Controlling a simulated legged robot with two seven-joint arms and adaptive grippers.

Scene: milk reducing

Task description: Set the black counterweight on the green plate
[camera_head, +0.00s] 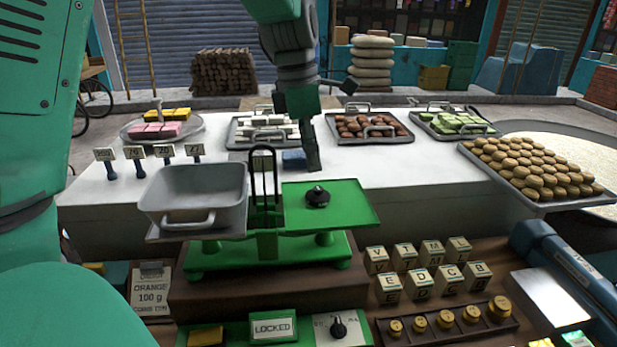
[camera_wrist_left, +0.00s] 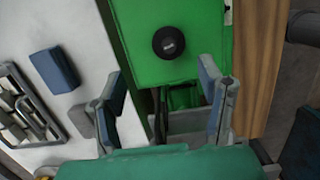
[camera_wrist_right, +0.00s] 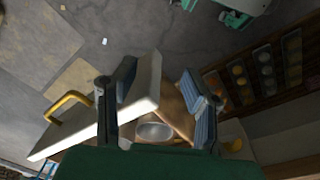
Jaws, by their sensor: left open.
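The black counterweight (camera_head: 318,196) rests on the green plate (camera_head: 355,208) at the right of the balance scale. In the left wrist view the counterweight (camera_wrist_left: 168,42) sits on the plate (camera_wrist_left: 205,25), ahead of the fingers and apart from them. My left gripper (camera_head: 303,155) hangs behind the scale, and its fingers (camera_wrist_left: 163,98) are spread with nothing held between them. My right gripper (camera_wrist_right: 160,85) has its fingers apart, over a pale panel and brown wood. I cannot make out a grasp there.
A grey pan (camera_head: 193,190) sits on the scale's left side. A blue block (camera_head: 293,160) lies beside my left gripper. Several trays of goods line the white counter. Lettered cubes (camera_head: 420,270) and a row of brass weights (camera_head: 445,319) stand front right. The locked sign (camera_head: 273,328) is in front.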

